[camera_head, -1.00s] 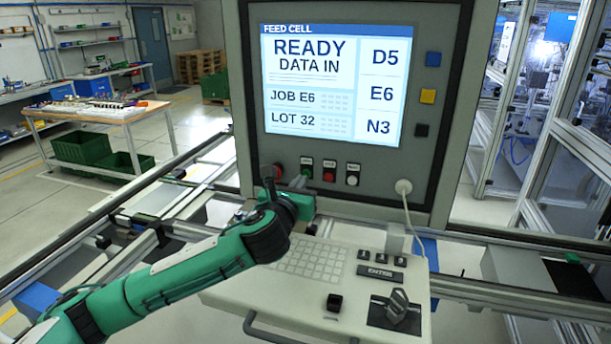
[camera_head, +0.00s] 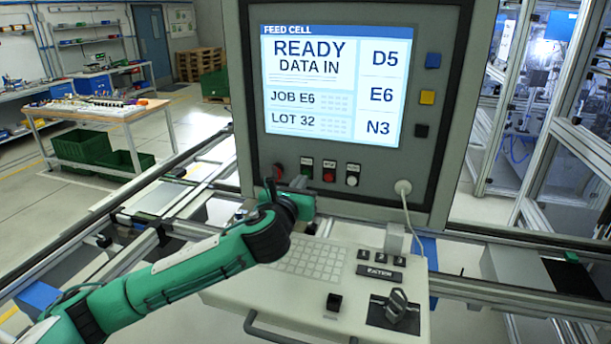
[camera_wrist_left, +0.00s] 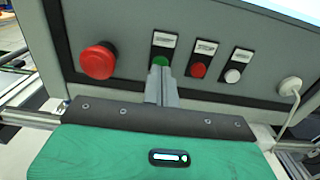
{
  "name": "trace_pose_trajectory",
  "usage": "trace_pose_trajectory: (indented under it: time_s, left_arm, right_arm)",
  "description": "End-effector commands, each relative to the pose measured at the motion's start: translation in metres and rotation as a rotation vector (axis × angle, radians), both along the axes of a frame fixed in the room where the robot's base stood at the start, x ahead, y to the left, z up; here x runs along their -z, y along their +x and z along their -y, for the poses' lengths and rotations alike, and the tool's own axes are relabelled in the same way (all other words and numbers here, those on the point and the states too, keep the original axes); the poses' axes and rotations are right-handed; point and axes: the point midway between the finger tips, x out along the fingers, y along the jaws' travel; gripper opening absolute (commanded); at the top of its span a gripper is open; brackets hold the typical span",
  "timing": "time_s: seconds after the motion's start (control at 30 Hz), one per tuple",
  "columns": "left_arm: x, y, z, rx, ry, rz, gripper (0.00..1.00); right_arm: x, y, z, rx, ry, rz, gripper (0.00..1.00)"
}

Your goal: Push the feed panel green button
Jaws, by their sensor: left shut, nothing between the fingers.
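The feed panel (camera_head: 380,170) stands upright in front of me with its lit screen reading READY DATA IN. Its green button (camera_wrist_left: 160,60) sits in the lower row, between a large red mushroom button (camera_wrist_left: 98,61) and a smaller red button (camera_wrist_left: 198,70). My left gripper (camera_wrist_left: 161,72) is shut and empty. In the left wrist view its fingertips point at the green button and overlap its lower edge; I cannot tell whether they touch it. My right gripper is not in view.
A white button (camera_wrist_left: 233,75) and a cable plug (camera_wrist_left: 290,86) are right of the red button. Below the screen a keypad shelf (camera_head: 250,297) juts out, with a black knob (camera_head: 398,304). Metal rails run behind the panel. A table (camera_head: 100,118) stands far left.

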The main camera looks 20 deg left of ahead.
Motion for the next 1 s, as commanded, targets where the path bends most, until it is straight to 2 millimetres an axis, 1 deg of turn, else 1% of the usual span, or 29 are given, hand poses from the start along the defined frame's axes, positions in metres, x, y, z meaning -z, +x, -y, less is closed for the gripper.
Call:
trace_pose_trajectory:
  time_s: [1.0]
  left_arm:
    - [0.0,0.015,0.001,0.0,0.0,0.0,0.0]
  right_arm:
    - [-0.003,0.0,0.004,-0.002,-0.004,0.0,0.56]
